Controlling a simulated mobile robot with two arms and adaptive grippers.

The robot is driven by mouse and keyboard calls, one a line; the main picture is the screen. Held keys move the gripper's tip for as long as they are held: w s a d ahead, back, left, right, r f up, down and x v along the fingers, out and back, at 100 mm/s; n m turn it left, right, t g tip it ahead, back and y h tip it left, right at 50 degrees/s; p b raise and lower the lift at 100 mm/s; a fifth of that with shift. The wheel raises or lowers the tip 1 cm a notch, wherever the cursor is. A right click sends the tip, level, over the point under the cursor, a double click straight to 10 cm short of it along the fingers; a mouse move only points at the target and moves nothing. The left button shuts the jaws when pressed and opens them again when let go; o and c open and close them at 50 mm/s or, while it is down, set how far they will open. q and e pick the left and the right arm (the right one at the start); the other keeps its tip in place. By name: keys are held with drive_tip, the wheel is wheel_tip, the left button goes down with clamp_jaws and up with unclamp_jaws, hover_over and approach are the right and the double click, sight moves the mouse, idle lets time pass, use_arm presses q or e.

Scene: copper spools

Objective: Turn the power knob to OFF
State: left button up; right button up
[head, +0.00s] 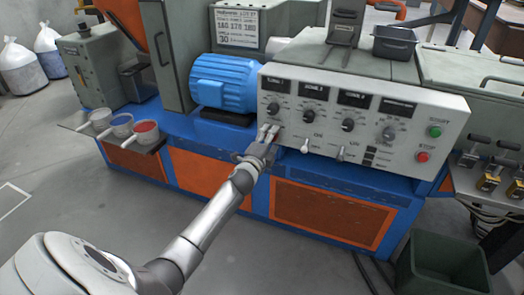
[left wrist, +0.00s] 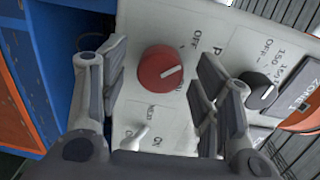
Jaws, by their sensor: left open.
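The power knob (left wrist: 159,68) is a round red knob on the pale control panel in the left wrist view. Its white pointer line runs toward the right and slightly up in that picture. An OFF label is printed above and right of it; other lettering nearby is too small or partly covered. My left gripper (left wrist: 160,85) is open, with one finger on each side of the knob and a visible gap to each. In the head view my left gripper (head: 268,132) is at the panel's lower left, and the red knob is hidden behind it. My right gripper is not in view.
The panel (head: 443,103) carries several black knobs, such as one at the zone 1 display (head: 274,109). White toggle switches (head: 305,146) stand right of my gripper, one below the red knob in the wrist view (left wrist: 142,133). A blue motor (head: 224,82) is to the left.

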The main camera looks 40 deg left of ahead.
use_arm(q)
drive_tip(key=v, duration=1)
drive_tip(key=shift+s+d, duration=0.15)
drive_tip(key=shift+s, duration=0.25)
